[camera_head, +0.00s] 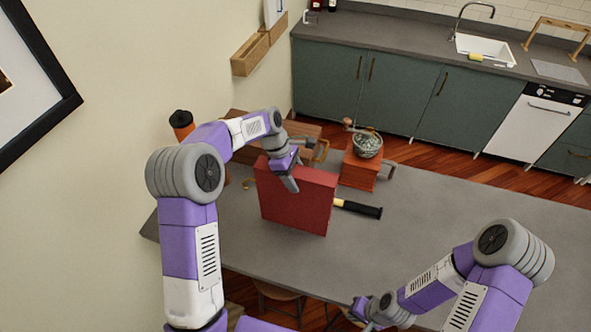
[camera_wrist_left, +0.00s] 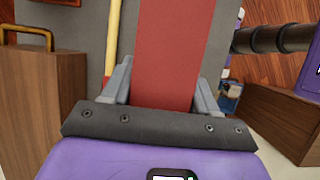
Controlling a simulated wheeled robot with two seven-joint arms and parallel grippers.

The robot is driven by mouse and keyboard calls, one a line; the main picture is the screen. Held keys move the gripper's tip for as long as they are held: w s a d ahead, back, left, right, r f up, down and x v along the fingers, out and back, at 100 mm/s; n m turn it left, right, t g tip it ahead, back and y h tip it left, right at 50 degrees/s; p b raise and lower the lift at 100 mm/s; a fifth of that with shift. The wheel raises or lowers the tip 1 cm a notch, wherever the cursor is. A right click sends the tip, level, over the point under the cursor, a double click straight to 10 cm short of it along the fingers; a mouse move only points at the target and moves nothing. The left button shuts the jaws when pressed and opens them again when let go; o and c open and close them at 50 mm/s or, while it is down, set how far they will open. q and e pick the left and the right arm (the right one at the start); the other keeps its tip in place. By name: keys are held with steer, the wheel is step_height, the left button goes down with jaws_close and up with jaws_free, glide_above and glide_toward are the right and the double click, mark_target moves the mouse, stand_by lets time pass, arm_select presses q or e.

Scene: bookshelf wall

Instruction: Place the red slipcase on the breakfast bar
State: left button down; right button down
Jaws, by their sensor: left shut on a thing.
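The red slipcase (camera_head: 297,203) stands upright on the grey breakfast bar (camera_head: 430,228) or just above it; I cannot tell whether its lower edge touches. My left gripper (camera_head: 288,178) is at the top edge of the slipcase and shut on it. In the left wrist view the red slipcase (camera_wrist_left: 175,50) runs between the two grey fingers (camera_wrist_left: 163,88). My right gripper (camera_head: 366,310) is low in the head view, beside the bar's near edge and away from the slipcase; its fingers are too unclear to read.
An orange bottle with black lid (camera_head: 182,125) is at the left. The bar's right part is clear.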

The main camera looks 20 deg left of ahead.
arm_select(q)
steer(key=shift+d+r, duration=0.1)
steer(key=shift+r, duration=0.05)
steer(key=shift+c, duration=1.5)
jaws_free()
steer(key=v, duration=1.2)
